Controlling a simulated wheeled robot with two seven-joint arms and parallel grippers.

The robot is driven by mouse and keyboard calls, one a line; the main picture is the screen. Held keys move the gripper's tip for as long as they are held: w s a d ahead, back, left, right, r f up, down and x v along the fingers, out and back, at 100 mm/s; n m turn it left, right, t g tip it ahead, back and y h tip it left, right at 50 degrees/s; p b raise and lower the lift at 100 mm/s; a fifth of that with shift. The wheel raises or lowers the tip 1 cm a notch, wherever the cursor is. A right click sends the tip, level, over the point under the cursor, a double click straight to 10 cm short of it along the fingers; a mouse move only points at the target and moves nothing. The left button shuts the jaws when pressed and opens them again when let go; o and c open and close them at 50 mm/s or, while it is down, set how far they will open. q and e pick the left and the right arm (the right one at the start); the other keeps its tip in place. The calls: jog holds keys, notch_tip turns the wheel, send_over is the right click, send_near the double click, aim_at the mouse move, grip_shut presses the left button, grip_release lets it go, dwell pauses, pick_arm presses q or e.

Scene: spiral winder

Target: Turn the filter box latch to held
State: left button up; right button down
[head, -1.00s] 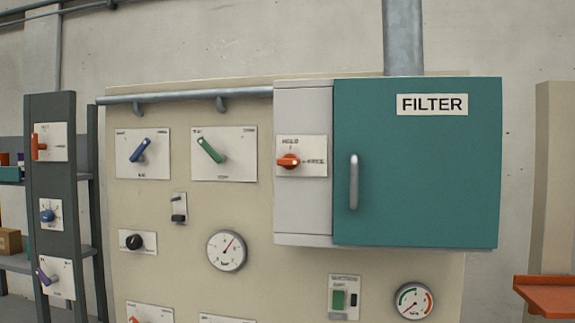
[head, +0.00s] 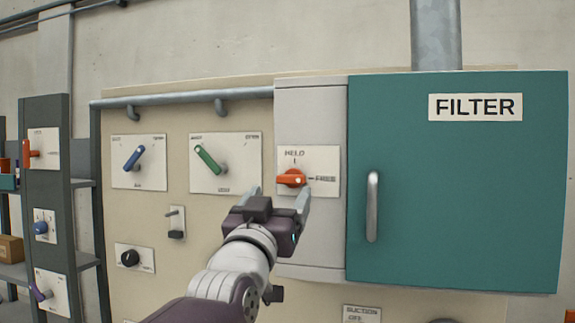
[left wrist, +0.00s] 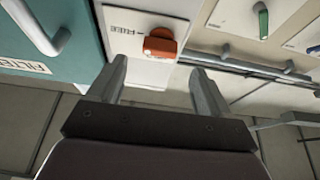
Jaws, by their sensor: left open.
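The filter box (head: 455,190) has a closed teal door with a vertical handle and a FILTER label. Its orange latch knob (head: 291,178) sits on a white plate (head: 325,190) marked HELD at the top and FREE at the right. The knob points right, toward FREE. My left gripper (head: 278,192) is open just below and in front of the knob, its fingers pointing at the plate. In the left wrist view the orange knob (left wrist: 160,44) lies beyond and between the two spread fingers, apart from them. My right gripper is not in view.
Left of the box, the panel carries a blue lever (head: 134,158), a green lever (head: 207,159), a small switch (head: 176,225) and a black knob (head: 130,258). A grey shelf rack (head: 60,190) stands at the far left. The door handle (head: 372,206) projects right of the latch.

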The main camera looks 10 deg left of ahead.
aim_at(289, 184)
pick_arm(q)
jog(key=p+x, duration=0.2)
jog(key=x, duration=0.4)
jog(key=shift+f, duration=0.25)
jog(key=shift+r+p, duration=0.15)
jog(key=shift+p, duration=0.2)
jog(key=shift+w, duration=0.2)
jog(key=shift+c, duration=0.6)
jog(key=shift+w, duration=0.1)
jog(key=c, duration=0.9)
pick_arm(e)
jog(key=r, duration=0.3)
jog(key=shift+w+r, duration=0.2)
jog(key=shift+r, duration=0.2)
